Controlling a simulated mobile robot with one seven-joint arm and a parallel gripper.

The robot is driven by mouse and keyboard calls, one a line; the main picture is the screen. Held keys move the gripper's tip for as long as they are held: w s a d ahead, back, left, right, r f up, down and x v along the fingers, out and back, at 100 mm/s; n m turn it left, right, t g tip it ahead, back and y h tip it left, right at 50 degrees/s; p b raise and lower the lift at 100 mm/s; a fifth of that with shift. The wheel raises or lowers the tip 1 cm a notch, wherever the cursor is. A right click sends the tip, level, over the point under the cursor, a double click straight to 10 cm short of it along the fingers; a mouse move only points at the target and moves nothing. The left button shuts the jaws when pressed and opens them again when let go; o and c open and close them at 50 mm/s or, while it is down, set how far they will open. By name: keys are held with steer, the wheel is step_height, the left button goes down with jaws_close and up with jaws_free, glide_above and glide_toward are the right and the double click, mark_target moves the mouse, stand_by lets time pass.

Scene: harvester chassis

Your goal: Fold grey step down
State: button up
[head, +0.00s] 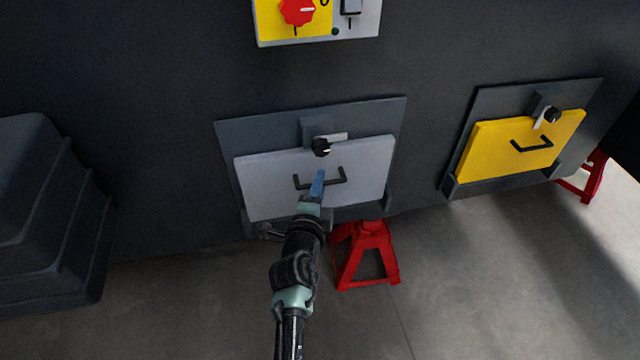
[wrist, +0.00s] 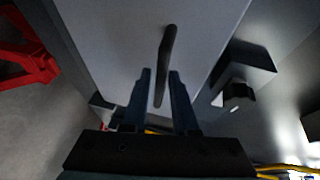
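The grey step (head: 265,180) stands folded up, flat against its dark frame (head: 232,130) on the chassis wall. A black bar handle (head: 341,182) is on its front face. Above it sits a latch with a black knob (head: 321,147), its pale lever turned sideways to the right. My gripper (head: 317,185) is at the handle. In the wrist view my gripper (wrist: 160,85) has its two blue fingers apart, on either side of the handle (wrist: 167,48), which runs between them. Gaps show beside the bar; finger contact cannot be made out. The latch (wrist: 238,95) shows to the right there.
A yellow step (head: 500,150) with its lever pointing down is to the right. A red jack stand (head: 365,257) stands on the floor below the grey step's right side. A control panel (head: 350,25) is above. A dark stepped housing (head: 50,210) is at left.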

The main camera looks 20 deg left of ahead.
steer(key=shift+w, duration=0.25)
jaws_close()
stand_by(1.4)
